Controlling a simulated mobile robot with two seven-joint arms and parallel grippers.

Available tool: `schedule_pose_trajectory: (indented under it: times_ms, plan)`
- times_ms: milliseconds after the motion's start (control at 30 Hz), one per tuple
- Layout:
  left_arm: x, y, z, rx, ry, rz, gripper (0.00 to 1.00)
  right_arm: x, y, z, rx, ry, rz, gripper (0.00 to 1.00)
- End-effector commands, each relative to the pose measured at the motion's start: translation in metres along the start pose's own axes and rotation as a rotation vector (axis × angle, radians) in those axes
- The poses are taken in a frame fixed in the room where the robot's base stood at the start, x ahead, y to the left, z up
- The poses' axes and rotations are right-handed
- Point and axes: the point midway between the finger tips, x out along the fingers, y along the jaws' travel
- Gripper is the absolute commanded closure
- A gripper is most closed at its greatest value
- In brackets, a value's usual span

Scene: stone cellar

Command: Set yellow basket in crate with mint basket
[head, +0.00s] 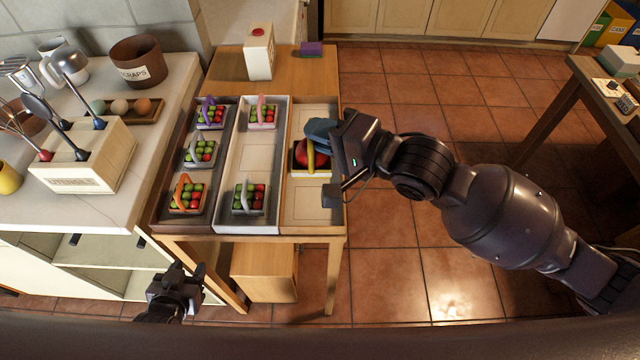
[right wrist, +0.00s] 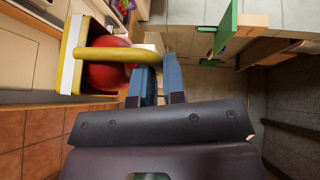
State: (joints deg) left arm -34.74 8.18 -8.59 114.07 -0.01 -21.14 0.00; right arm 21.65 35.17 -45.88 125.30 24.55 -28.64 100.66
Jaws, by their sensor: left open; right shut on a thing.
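The yellow basket (head: 298,172) holds a large red round thing and is at the right crate (head: 312,215); I cannot tell whether it touches the crate floor. My right gripper (head: 318,135) is shut on its yellow handle, also seen in the right wrist view (right wrist: 148,56). Two baskets have pale handles, one midway in the left crate (head: 200,153) and one at the near end of the middle crate (head: 248,197); I cannot tell which is mint. My left gripper (head: 188,280) is open and empty, low in front of the table.
The left crate (head: 163,212) also holds a purple-handled basket (head: 211,113) and an orange-handled basket (head: 187,194). The middle crate (head: 230,145) has a pink-handled basket (head: 263,113) at its far end and bare floor between. A white box (head: 259,55) stands behind.

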Motion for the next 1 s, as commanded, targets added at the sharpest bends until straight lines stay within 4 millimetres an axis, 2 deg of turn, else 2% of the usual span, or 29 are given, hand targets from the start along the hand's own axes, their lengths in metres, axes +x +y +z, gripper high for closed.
schedule_pose_trajectory:
  times_ms: [33,200,400,667,900,1000]
  plan:
    - [0.002,0.000,0.002,0.000,0.000,0.000,0.57,0.002,0.013,0.001,0.003,0.000,0.004,1.00]
    - [0.005,0.001,0.005,0.001,0.000,0.001,0.57,0.008,0.049,0.005,0.001,0.000,0.003,1.00]
    - [0.008,0.002,0.007,0.001,0.002,0.002,0.57,0.013,0.081,0.009,0.001,0.000,0.002,1.00]
    - [0.009,0.002,0.008,0.001,0.002,0.002,0.57,0.016,0.095,0.010,0.000,0.001,0.000,1.00]
    - [0.011,0.002,0.013,0.001,-0.002,0.003,0.57,0.021,0.126,0.013,0.002,0.000,0.001,1.00]
    - [0.010,0.002,0.015,0.001,-0.005,0.002,0.57,0.022,0.132,0.014,0.000,0.000,-0.001,1.00]
